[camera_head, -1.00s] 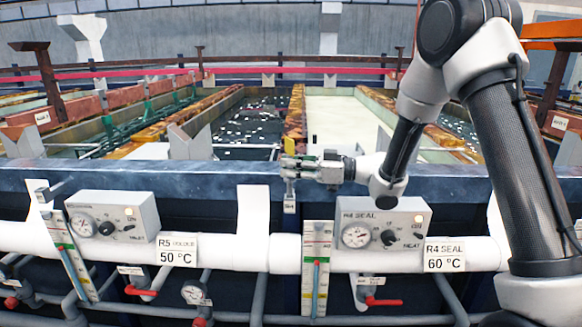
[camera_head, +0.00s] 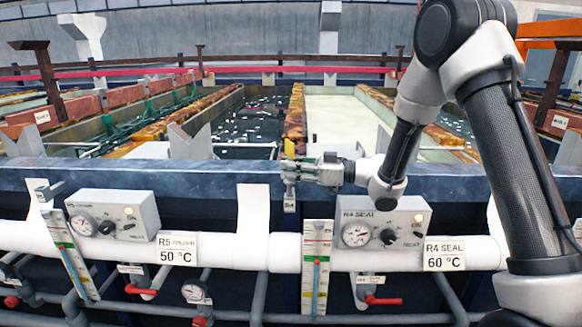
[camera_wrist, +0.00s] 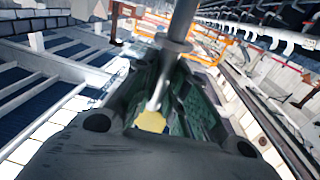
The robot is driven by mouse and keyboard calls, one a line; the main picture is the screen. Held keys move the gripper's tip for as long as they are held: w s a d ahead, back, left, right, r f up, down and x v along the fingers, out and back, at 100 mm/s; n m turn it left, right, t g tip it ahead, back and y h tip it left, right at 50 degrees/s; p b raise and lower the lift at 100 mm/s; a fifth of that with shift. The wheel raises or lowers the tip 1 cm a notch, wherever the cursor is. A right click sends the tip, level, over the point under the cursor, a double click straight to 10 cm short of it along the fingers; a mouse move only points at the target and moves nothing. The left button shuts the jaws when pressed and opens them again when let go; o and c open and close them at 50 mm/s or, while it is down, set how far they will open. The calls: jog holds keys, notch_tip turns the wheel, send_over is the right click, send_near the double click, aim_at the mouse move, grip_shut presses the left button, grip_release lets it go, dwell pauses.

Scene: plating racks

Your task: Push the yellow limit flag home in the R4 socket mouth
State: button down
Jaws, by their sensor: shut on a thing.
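The yellow limit flag (camera_head: 289,147) shows as a small upright yellow piece above my fingertips, at the tank's front rim. My gripper (camera_head: 295,165) comes in from the right and is shut on it. In the wrist view a yellow patch (camera_wrist: 150,122) shows between the dark fingers, by a grey metal rod. The R4 socket (camera_head: 290,186) is a small grey fitting on the rim's front face, with a tag below. My fingertips are right over it and hide its mouth. How deep the flag's lower end sits cannot be told.
The blue rim beam (camera_head: 150,178) runs across the front. Below it are the R4 SEAL heater box (camera_head: 408,213), the R5 box (camera_head: 143,205), a white pipe (camera_head: 225,245) and thermometer strips. Behind are a dark tank (camera_head: 250,122) and a cream tank (camera_head: 340,118).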

jog(key=shift+f, duration=1.3)
jog(key=c, duration=1.4)
grip_release()
jog(key=shift+f, duration=0.1)
jog(key=shift+o, duration=0.2)
